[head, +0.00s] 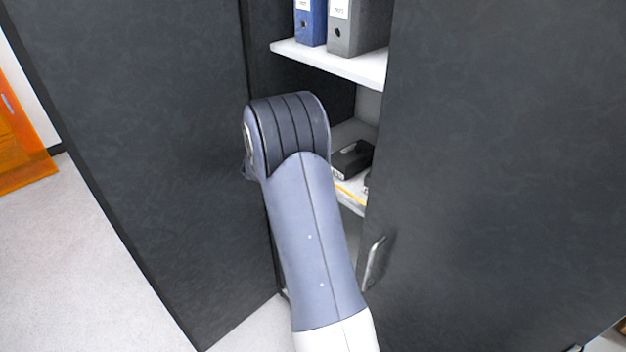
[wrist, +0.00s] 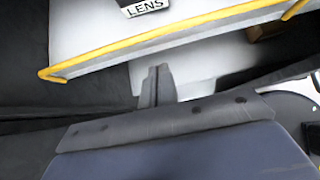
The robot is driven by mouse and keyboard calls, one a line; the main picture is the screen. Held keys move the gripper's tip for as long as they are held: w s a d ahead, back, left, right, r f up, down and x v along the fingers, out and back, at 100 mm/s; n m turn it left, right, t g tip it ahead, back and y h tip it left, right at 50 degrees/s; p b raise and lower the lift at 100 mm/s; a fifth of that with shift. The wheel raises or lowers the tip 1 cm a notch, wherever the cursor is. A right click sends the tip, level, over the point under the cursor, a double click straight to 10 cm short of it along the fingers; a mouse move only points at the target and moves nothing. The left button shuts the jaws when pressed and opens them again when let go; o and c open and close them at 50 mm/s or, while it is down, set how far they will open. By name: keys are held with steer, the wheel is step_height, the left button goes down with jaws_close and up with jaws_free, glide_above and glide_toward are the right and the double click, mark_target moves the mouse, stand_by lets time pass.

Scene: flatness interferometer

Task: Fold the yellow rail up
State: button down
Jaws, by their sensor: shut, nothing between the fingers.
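The yellow rail (wrist: 150,41) runs slantwise along the front edge of a white shelf in the wrist view, with a bent end at the left. A short piece of the rail (head: 349,193) shows in the head view, partly hidden behind my arm. My gripper (wrist: 157,72) is shut and empty. Its fingertips lie just below the middle of the rail in the wrist view, with a gap in the picture; I cannot tell the depth between them. In the head view my gripper is hidden behind my arm.
A black box labelled "LENS" (wrist: 145,6) sits on the shelf behind the rail. Above is a white shelf (head: 335,62) with a blue binder (head: 311,22) and a grey binder (head: 352,28). Dark cabinet doors (head: 135,130) flank the opening; the right door (head: 500,170) has a metal handle (head: 374,262).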

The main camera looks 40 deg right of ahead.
steer(key=a+r, duration=0.4)
steer(key=r, duration=0.5)
steer(key=shift+s+a, duration=0.25)
steer(key=shift+s, duration=0.05)
steer(key=d+f+h+b, duration=0.1)
steer(key=f+h+b, duration=0.3)
steer(key=b, duration=0.9)
steer(key=d+f+t+h+b, duration=0.1)
steer(key=f+h+b, duration=0.3)
steer(key=f+b, duration=0.7)
steer(key=shift+w+d+f+h+b, duration=0.3)
steer(key=shift+d+b, duration=0.45)
steer(key=shift+b, duration=0.25)
steer(key=shift+r+b, duration=0.15)
steer(key=shift+b, duration=0.2)
steer(key=shift+s, duration=0.2)
